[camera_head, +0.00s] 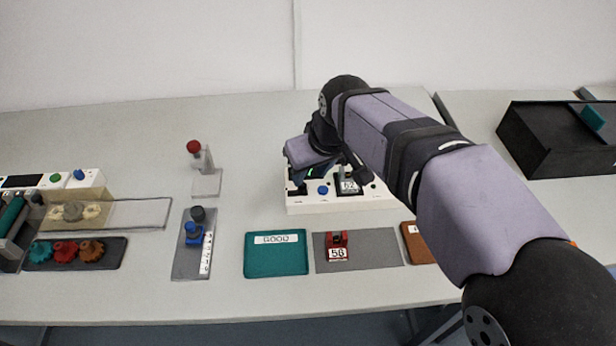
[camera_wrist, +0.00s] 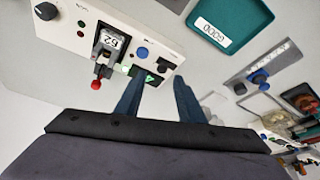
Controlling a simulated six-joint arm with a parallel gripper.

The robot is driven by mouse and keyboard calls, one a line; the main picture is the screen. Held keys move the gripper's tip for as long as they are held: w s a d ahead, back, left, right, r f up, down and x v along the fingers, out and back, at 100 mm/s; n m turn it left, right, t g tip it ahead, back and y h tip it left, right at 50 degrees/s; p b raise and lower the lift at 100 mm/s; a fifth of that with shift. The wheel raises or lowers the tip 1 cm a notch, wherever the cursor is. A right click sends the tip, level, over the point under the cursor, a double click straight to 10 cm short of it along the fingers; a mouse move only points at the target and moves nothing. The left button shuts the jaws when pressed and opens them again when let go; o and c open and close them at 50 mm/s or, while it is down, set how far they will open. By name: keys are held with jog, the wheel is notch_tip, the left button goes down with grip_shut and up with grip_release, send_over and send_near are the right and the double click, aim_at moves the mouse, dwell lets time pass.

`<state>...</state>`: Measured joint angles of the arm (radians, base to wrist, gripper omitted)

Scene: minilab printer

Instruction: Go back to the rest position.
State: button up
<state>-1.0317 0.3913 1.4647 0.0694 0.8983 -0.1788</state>
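My gripper (camera_head: 312,172) hangs over the left part of a white device (camera_head: 340,206) near the middle of the table. In the wrist view its two dark blue fingers (camera_wrist: 160,88) are apart with nothing between them. The left fingertip is close to a green-lit panel (camera_wrist: 149,76) on the device; whether it touches cannot be told. A blue button (camera_head: 323,190) is beside that panel. A numbered block (camera_head: 348,187) sits in the device, under a grey clamp with a red knob (camera_wrist: 96,84).
A teal GOOD tray (camera_head: 262,266), a grey mat (camera_head: 385,249) with a red 58 block (camera_head: 337,247), and a partly hidden brown tray (camera_head: 412,240) lie in front. A red-knobbed stand (camera_head: 206,183) is left. A black box (camera_head: 550,145) stands right. Bare table lies behind the stand.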

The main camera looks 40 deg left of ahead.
jog(key=shift+v, duration=0.9)
jog(key=w+d+f+m+h+p, duration=0.1)
jog(key=w+d+m+p, duration=0.25)
jog(key=d, duration=0.85)
jog(key=w+d+m+h+p, duration=0.1)
jog(key=w+d+m+p, duration=0.2)
jog(key=d, duration=0.9)
jog(key=s+d+f+m+g+h+p, duration=0.1)
jog(key=s+d, duration=0.4)
jog(key=d, duration=0.6)
jog(key=s+d+f+m+h+p, duration=0.1)
jog(key=s+d+f+m+p, duration=0.1)
jog(key=s+d+m, duration=0.4)
jog(key=d+p, duration=0.1)
jog(key=d, duration=0.4)
jog(key=shift+d+f+g, duration=0.3)
jog(key=shift+f+g, duration=0.1)
